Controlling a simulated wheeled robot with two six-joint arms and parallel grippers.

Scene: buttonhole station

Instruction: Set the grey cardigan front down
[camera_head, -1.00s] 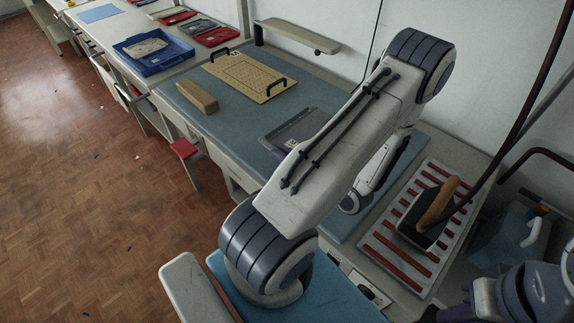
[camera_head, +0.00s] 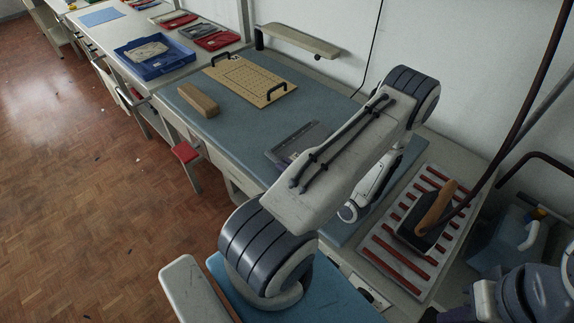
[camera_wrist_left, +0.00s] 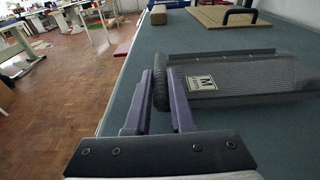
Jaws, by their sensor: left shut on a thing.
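The grey cardigan front (camera_wrist_left: 225,78) is a flat knitted panel with a dark ribbed edge and a white label marked M. My left gripper (camera_wrist_left: 160,98) is shut on its near left edge, with the rolled rib between the purple fingers. The panel extends right from the fingers, low over the blue-grey table top (camera_wrist_left: 185,30); I cannot tell whether it touches it.
A board with a grid and black handles (camera_head: 250,80) and a tan block (camera_head: 198,99) lie farther back on the table. A blue tray (camera_head: 155,58) is beyond. An iron (camera_head: 428,220) stands on a red-slatted rest (camera_head: 385,250) at right. Table is clear around the panel.

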